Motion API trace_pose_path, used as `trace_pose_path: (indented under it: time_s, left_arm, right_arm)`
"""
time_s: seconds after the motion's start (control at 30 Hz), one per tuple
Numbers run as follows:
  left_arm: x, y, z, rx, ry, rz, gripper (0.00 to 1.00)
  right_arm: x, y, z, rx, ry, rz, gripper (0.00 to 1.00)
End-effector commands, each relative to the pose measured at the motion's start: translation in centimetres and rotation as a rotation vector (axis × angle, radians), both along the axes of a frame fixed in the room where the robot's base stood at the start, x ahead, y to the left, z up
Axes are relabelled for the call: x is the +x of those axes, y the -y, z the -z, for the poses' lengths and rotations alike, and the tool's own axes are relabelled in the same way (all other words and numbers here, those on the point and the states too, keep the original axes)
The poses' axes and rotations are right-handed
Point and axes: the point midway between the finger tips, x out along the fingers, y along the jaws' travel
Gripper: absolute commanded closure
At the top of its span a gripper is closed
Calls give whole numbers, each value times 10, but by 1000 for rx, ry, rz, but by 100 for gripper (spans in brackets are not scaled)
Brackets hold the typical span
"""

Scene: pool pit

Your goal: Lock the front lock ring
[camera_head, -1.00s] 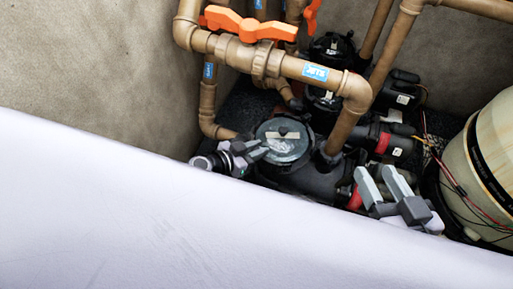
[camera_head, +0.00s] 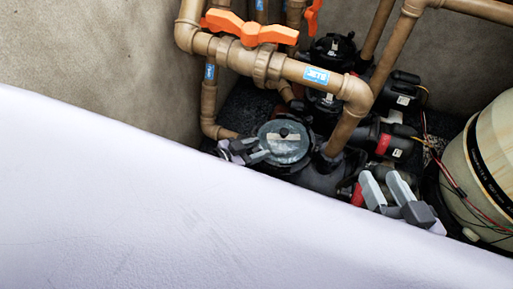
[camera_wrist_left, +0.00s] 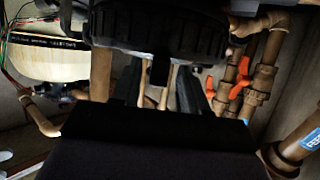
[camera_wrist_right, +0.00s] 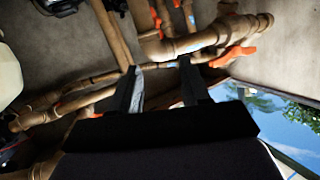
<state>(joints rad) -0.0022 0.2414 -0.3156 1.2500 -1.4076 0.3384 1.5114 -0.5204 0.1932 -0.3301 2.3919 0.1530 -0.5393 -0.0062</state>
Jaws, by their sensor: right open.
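The front pump has a round clear lid (camera_head: 284,150) inside a dark lock ring (camera_head: 259,135), low in the middle of the head view. The ring's ribbed dark underside also shows in the left wrist view (camera_wrist_left: 160,38), with a small tab (camera_wrist_left: 187,77) pointing down between the fingers. My left gripper (camera_head: 262,151) is at the ring's left edge, its fingers apart; I cannot tell whether they touch the ring. My right gripper (camera_head: 388,180) is open and empty, to the right of the front pump and apart from the ring.
Brown pipes with an orange valve handle (camera_head: 250,28) stand behind and above the lid. A second black pump (camera_head: 332,48) is farther back. A beige tank (camera_head: 485,155) stands at the right. A large pale surface fills the lower head view and hides most of both arms.

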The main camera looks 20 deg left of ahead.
Motion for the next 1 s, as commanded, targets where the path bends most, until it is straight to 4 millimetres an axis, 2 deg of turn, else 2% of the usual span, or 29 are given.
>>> trace_pose_path:
  time_s: [0.23, 0.5, 0.63, 1.0]
  left_arm:
    - [-8, -5, -5, -1, -3, 0, 56]
    - [-41, -27, -23, 0, -2, 1, 56]
    - [-51, -34, -27, 0, -2, 0, 56]
    - [-55, -37, -27, 0, 0, 0, 56]
  right_arm:
    - [-2, -2, -8, 15, -7, -5, 54]
    - [3, -16, -6, 95, -115, -27, 54]
    - [3, -20, -5, 116, -143, -36, 54]
    - [3, -22, -2, 125, -155, -41, 54]
